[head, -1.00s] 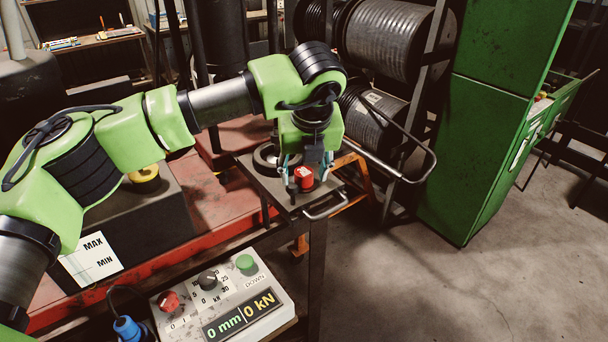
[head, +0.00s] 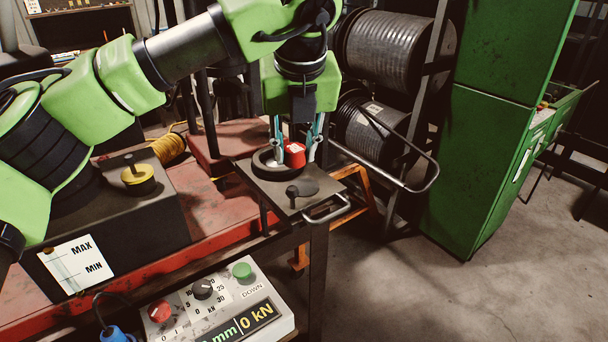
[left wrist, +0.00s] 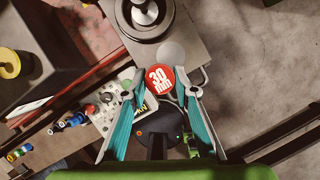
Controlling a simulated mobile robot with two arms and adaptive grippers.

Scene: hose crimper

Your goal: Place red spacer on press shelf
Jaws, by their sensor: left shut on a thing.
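The red spacer (head: 295,155) is a short red cylinder with a white label. In the left wrist view the red spacer (left wrist: 160,79) shows a round top reading "30 mm". My left gripper (head: 296,150) is shut on it, one teal finger on each side. It appears held above the small dark metal tray (head: 265,186). The left wrist view also shows my left gripper (left wrist: 160,88) around the spacer. The press, with a red block (head: 236,142) and dark columns, stands behind and left of the tray. I cannot tell which surface is its shelf. My right gripper is not in view.
On the tray are a black ring (head: 265,163), a dark flat round patch and a black knob (head: 292,192). A control box (head: 218,308) stands in front. Hose reels (head: 395,45) and a tubular handle are right behind. A green cabinet (head: 480,150) stands right.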

